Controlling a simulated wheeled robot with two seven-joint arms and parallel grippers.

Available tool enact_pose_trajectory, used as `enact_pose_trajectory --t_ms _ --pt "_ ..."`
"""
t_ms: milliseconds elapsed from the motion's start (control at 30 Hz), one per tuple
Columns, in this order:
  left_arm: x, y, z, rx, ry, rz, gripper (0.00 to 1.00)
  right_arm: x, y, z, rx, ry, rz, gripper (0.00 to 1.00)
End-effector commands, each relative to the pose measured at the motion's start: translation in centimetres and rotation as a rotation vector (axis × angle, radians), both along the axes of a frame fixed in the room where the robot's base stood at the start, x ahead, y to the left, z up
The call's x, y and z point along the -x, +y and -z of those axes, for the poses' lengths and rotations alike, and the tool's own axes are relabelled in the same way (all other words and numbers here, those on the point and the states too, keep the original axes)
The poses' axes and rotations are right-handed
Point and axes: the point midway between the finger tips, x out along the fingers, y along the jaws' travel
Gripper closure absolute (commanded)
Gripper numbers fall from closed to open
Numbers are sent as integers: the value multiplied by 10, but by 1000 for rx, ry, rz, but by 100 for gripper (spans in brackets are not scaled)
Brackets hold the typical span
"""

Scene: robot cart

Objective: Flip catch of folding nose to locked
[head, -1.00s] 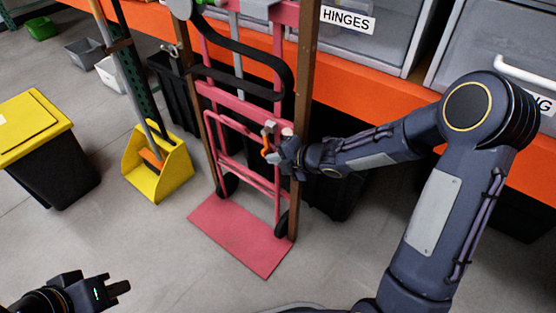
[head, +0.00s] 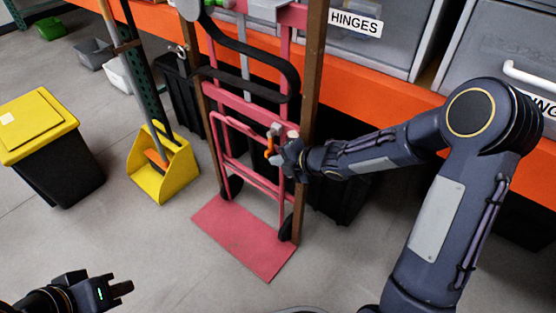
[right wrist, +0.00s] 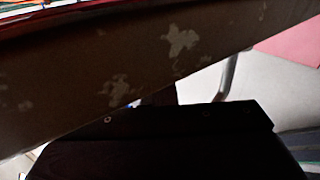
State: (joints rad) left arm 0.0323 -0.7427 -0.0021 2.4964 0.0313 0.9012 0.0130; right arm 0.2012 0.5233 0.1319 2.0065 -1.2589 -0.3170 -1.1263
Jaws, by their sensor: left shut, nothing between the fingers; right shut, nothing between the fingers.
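A pink hand truck stands upright against a wooden post, its folding nose (head: 243,236) lying flat on the floor. The orange catch (head: 269,147) sits on the right side of the frame, beside a grey bracket. My right gripper (head: 281,156) is at the catch, close to or touching it; its fingers are shut, and contact cannot be made out. In the right wrist view a worn brown post fills the upper part and the dark gripper body the lower part, so the catch is hidden there. My left gripper (head: 122,288) is shut and empty at the lower left, far from the hand truck.
The brown post (head: 310,85) stands right beside my right gripper. An orange shelf (head: 375,83) with grey drawers is behind. A yellow dustpan (head: 165,178) and a yellow-lidded bin (head: 38,125) stand left. The floor in front is clear.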

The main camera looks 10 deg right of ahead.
Motion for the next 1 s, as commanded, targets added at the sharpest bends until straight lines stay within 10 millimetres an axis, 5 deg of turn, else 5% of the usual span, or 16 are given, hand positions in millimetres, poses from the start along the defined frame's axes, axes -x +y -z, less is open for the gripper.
enact_pose_trajectory --t_ms 433,1000 --pt "0 0 -18 0 0 0 100 3 -3 -20 -1 -4 0 100" --pt "0 0 -53 0 0 0 100 51 -40 -57 -1 -1 0 100"
